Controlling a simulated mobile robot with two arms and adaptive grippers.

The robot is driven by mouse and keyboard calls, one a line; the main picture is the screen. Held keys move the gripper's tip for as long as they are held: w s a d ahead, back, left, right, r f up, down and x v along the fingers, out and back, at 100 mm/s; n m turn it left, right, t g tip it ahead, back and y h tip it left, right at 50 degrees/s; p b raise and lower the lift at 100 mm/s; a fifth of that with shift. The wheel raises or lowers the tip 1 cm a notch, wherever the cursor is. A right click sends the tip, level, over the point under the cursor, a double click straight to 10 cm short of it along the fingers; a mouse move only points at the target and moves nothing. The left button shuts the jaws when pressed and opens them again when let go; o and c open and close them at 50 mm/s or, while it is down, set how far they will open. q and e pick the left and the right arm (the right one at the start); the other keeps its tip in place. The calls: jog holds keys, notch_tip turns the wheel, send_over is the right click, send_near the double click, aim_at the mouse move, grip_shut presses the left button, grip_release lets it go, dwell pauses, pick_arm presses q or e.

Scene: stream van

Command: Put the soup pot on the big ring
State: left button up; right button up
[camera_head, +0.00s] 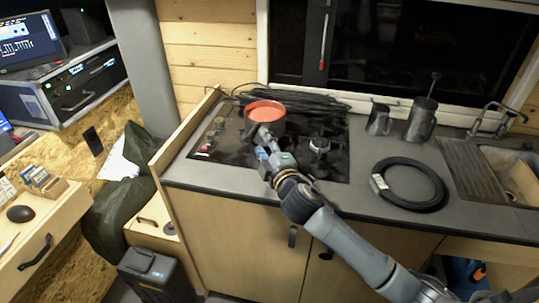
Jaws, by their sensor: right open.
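The big ring is not clearly visible; the pot and my arm cover part of the hob. A smaller burner (320,145) shows to the right of my gripper. My left gripper is not in view.
A coiled black cable (408,184) lies on the counter right of the hob. A wooden side panel (184,133) borders the hob on the left. Dark cables lie behind the pot.

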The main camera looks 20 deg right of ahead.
jog(key=shift+s+r, duration=0.1)
jog(key=shift+s, duration=2.1)
